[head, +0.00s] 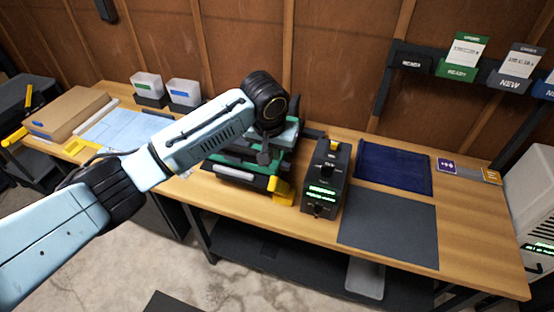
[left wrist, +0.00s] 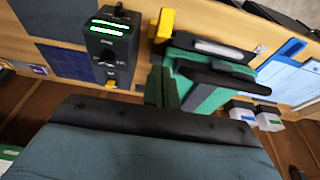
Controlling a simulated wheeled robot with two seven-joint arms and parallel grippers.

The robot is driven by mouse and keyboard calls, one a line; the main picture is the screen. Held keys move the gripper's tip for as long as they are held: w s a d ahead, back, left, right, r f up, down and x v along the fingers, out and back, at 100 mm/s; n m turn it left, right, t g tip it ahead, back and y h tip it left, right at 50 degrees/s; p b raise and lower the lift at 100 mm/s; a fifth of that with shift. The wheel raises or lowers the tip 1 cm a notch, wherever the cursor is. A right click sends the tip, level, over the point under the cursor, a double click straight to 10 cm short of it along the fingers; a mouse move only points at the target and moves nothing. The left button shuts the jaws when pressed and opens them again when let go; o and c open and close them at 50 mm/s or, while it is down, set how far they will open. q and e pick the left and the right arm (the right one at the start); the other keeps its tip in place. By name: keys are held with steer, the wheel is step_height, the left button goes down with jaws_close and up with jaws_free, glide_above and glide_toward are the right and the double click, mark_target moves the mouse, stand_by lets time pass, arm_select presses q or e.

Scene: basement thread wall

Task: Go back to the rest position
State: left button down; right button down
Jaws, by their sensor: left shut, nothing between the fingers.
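My left arm reaches in from the left, over the workbench (head: 470,230). My left gripper (head: 264,157) hangs from the black wrist joint, in front of a green and black machine (head: 232,172) with a yellow part on its front right corner. In the left wrist view my left gripper (left wrist: 161,88) is shut and empty, with its fingers close to the green machine (left wrist: 208,92). I cannot tell whether they touch it. My right gripper is in neither view.
A black box with a green display (head: 322,180) stands right of the machine. A blue mat (head: 392,168) and a grey mat (head: 390,225) lie farther right. White bins (head: 184,92) and a cardboard box (head: 70,112) stand at left. A labelled rack (head: 410,58) is on the wall.

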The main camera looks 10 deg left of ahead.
arm_select(q)
steer(key=s+f+m+h, duration=0.1)
steer(key=s+f, duration=0.2)
steer(key=s, duration=0.5)
steer(key=s+f+h, duration=0.2)
steer(key=s+f, duration=0.2)
steer(key=s, duration=0.3)
steer(key=s+a+f+n+y, duration=0.1)
steer(key=s+a+f+y, duration=0.2)
steer(key=s+a, duration=1.25)
steer(key=s+d+f+g+b, duration=0.15)
steer(key=f+b, duration=0.25)
steer(key=f, duration=1.2)
steer(key=s+f+t+b, duration=0.15)
steer(key=f+b, duration=0.25)
steer(key=f, duration=1.2)
steer(key=s+a+f+g+b, duration=0.1)
steer(key=s+f+b, duration=0.2)
steer(key=s+f, duration=0.5)
steer(key=s+a+f+g+b, duration=0.1)
steer(key=s+a+f+b, duration=0.1)
steer(key=s+f, duration=0.7)
step_height(320, 180, down, 4)
steer(key=shift+f+y+b, duration=0.15)
steer(key=shift+y+b, duration=0.15)
steer(key=shift+b, duration=0.15)
